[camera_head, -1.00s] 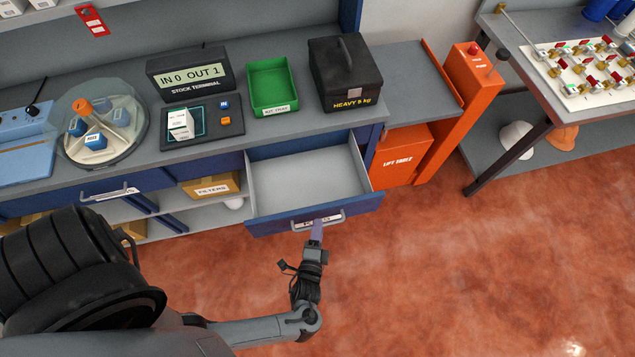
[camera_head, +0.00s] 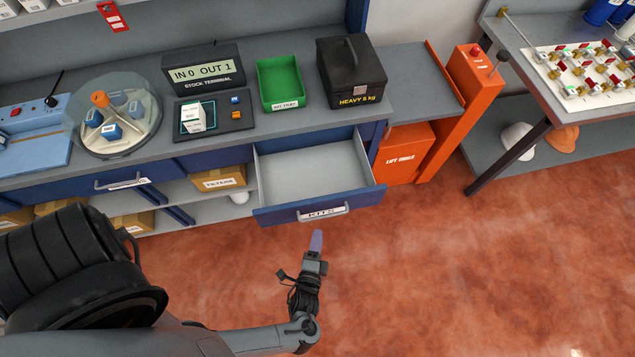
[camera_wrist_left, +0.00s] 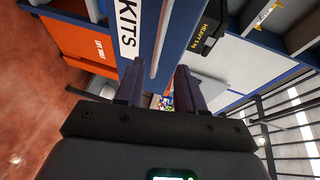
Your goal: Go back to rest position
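My left gripper (camera_head: 317,241) is in front of the open drawer labelled KITS (camera_head: 322,211), a little apart from its handle, above the red floor. In the left wrist view its two fingers (camera_wrist_left: 160,85) stand apart with nothing between them, so it is open and empty. The KITS label (camera_wrist_left: 128,28) shows beyond the fingers there. The drawer is pulled out and its visible inside is empty. My right gripper is in neither view.
On the counter stand a green tray (camera_head: 280,84), a black box marked HEAVY (camera_head: 350,75), a stock terminal (camera_head: 203,70) and a round clear-covered carousel (camera_head: 115,112). An orange lift table (camera_head: 445,115) is to the right. The floor (camera_head: 450,270) in front is clear.

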